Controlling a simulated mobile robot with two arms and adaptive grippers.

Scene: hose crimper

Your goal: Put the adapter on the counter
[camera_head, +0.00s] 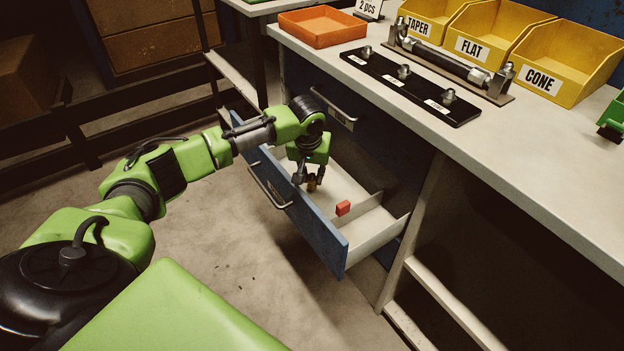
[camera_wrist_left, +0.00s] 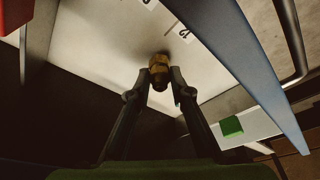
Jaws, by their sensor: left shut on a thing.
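The adapter (camera_head: 312,184) is a small brass-coloured piece, seen low in the open drawer (camera_head: 323,240). It also shows in the left wrist view (camera_wrist_left: 159,72), between the fingertips. My left gripper (camera_head: 310,180) reaches down into the drawer and is shut on the adapter; the wrist view shows the two fingers (camera_wrist_left: 160,82) on either side of it. I cannot tell whether the adapter touches the drawer floor. The counter (camera_head: 500,160) is the pale worktop above and to the right of the drawer. My right gripper is not in view.
A red block (camera_head: 343,208) lies in the drawer near a divider. On the counter are an orange tray (camera_head: 322,27), a black strip with several fittings (camera_head: 410,86), a hose on a rack (camera_head: 440,58) and yellow bins (camera_head: 478,48). The counter's front part is bare.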

